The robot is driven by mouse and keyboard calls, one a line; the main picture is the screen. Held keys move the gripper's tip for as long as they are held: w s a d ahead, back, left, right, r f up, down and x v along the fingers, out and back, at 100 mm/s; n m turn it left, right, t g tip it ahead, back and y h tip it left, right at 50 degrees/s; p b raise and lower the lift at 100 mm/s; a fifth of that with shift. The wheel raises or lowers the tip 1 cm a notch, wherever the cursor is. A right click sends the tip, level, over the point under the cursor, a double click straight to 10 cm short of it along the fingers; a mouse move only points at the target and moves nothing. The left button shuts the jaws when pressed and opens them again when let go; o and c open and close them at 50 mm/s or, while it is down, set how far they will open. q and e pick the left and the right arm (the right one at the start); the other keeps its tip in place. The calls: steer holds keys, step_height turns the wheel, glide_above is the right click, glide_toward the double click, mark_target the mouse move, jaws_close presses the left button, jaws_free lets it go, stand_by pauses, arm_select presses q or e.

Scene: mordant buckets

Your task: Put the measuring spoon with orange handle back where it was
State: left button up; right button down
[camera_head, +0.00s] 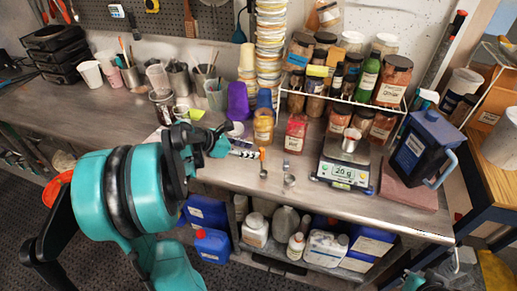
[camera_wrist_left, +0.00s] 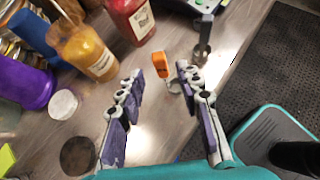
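The measuring spoon with the orange handle (camera_head: 262,154) is on the grey bench near its front edge, to the left of the scale. In the left wrist view its orange handle (camera_wrist_left: 160,65) shows beyond and between my fingertips. My left gripper (camera_head: 222,144) is open and empty, with its fingers (camera_wrist_left: 160,78) spread on either side of the line to the spoon. I see a gap to the spoon and no contact. A second metal spoon (camera_head: 289,181) with a dark handle (camera_wrist_left: 205,32) is just to the right. Only a piece of my right arm shows at the bottom right.
A digital scale (camera_head: 345,172) with a small cup stands right of the spoons. A mustard jar (camera_head: 263,126) and a red jar (camera_head: 296,133) stand behind them. The bench front edge is close.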

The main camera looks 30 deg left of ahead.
arm_select(q)
steer(key=p+v, duration=0.1)
steer(key=v, duration=0.4)
steer(key=s+d+m+g+y, duration=0.1)
steer(key=s+d+m+y, duration=0.1)
steer(key=s+d+m, duration=0.4)
steer(key=s+d+f+m+g+y, duration=0.1)
steer(key=s+d+m+y, duration=0.2)
steer(key=d+m, duration=1.2)
steer(key=s+m, duration=0.3)
steer(key=m, duration=0.5)
steer(key=shift+m+y, duration=0.3)
steer(key=shift+m, duration=0.1)
steer(key=shift+s+d, duration=0.1)
steer(key=shift+d, duration=0.05)
steer(key=shift+f+b, duration=0.7)
steer(key=shift+f, duration=0.05)
